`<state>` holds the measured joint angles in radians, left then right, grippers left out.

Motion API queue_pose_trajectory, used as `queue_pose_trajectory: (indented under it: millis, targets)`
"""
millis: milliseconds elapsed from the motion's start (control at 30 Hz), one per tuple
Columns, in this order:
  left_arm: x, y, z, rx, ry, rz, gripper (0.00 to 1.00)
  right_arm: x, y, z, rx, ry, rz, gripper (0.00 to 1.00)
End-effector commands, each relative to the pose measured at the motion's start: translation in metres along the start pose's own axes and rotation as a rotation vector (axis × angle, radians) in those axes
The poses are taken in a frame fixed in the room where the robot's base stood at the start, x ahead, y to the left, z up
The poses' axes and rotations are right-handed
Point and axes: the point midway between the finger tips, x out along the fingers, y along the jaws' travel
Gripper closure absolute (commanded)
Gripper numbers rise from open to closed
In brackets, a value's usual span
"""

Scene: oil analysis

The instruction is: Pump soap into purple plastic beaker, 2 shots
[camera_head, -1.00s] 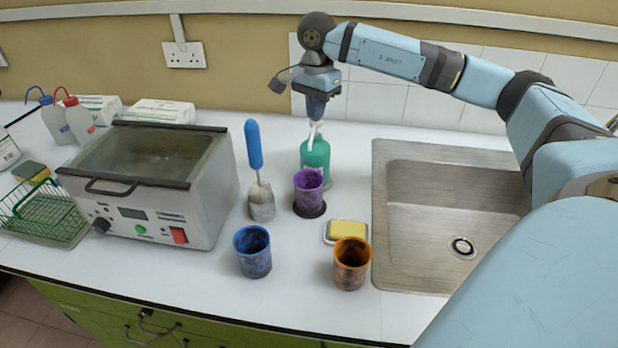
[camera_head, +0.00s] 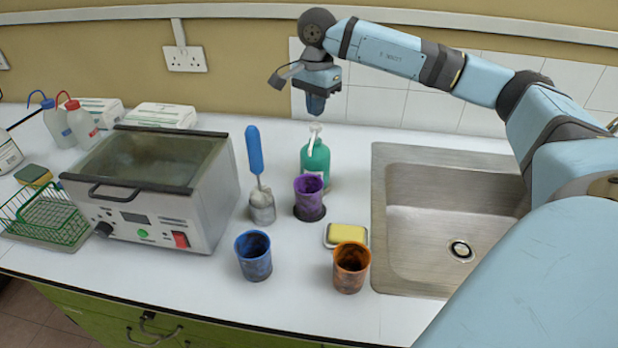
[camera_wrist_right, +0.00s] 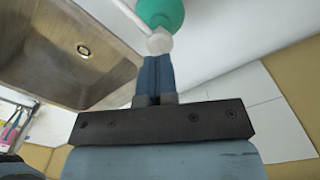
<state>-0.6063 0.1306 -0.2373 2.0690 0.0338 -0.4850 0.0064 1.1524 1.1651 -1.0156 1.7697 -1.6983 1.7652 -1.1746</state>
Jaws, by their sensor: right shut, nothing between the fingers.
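The green soap bottle (camera_head: 316,160) with a white pump head (camera_head: 315,127) stands on the counter left of the sink. The purple plastic beaker (camera_head: 309,196) stands right in front of it on a dark round base, under the pump side. My right gripper (camera_head: 315,110) points down just above the pump head, shut and empty. In the right wrist view, the closed fingertips (camera_wrist_right: 152,62) are close to the white pump head (camera_wrist_right: 159,42), with the green bottle (camera_wrist_right: 163,12) beyond; I cannot tell whether they touch. My left gripper is not in view.
A blue beaker (camera_head: 254,255), an orange beaker (camera_head: 351,266) and a yellow sponge on a dish (camera_head: 347,234) stand in front. A blue-handled brush (camera_head: 256,170) and a water bath (camera_head: 150,190) are left. The sink (camera_head: 440,170) is right.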

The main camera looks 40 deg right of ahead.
Motion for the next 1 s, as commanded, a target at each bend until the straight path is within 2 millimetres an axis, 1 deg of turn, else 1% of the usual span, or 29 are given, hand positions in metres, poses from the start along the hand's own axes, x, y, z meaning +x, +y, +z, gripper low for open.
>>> queue_pose_trajectory:
  millis: [33,100,500,600,1000]
  targets:
    - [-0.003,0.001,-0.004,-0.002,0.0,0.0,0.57,-0.007,0.0,0.0,0.0,0.0,-0.001,1.0]
    - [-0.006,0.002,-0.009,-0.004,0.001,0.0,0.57,-0.014,0.0,0.0,0.0,0.0,-0.001,1.0]
    - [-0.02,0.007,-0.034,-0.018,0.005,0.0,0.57,-0.054,0.0,0.0,0.0,0.0,-0.001,1.0]
    - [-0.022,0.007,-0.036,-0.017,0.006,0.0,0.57,-0.058,0.0,0.0,0.0,-0.001,0.0,1.0]
    - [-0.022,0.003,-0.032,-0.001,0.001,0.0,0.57,-0.056,0.0,0.0,0.0,0.0,0.0,1.0]
